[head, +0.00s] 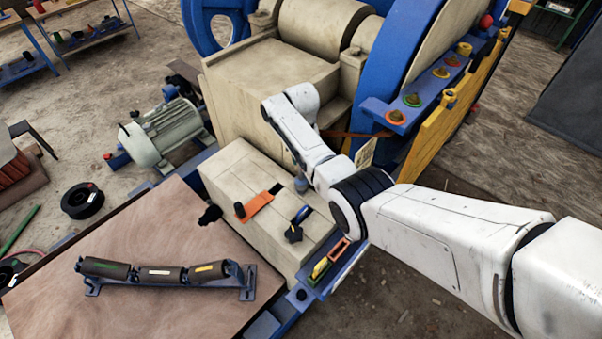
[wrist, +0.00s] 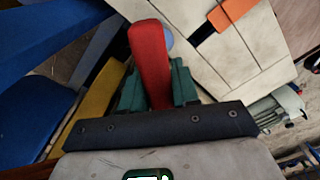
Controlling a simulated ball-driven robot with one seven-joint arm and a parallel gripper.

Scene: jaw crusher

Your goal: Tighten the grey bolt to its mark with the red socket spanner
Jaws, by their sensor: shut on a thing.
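The red socket spanner (wrist: 150,65) stands out between the green fingers of my gripper (wrist: 158,88) in the wrist view. My gripper is shut on it. The far end of the spanner points toward the pale machine block, near a small blue-grey round part (wrist: 167,40) partly hidden behind it. A similar blue-grey part (head: 300,185) shows on the block beside my arm in the head view. I cannot tell whether it is the grey bolt. No mark can be made out. In the head view my arm hides the gripper and the spanner.
The pale block (head: 245,172) carries an orange plate (head: 259,204) and a dark star knob (head: 293,235). A slotted tray (head: 321,270) is at its front edge. A wooden board (head: 90,308) with several rollers is at front left. A motor (head: 170,131) stands behind it.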

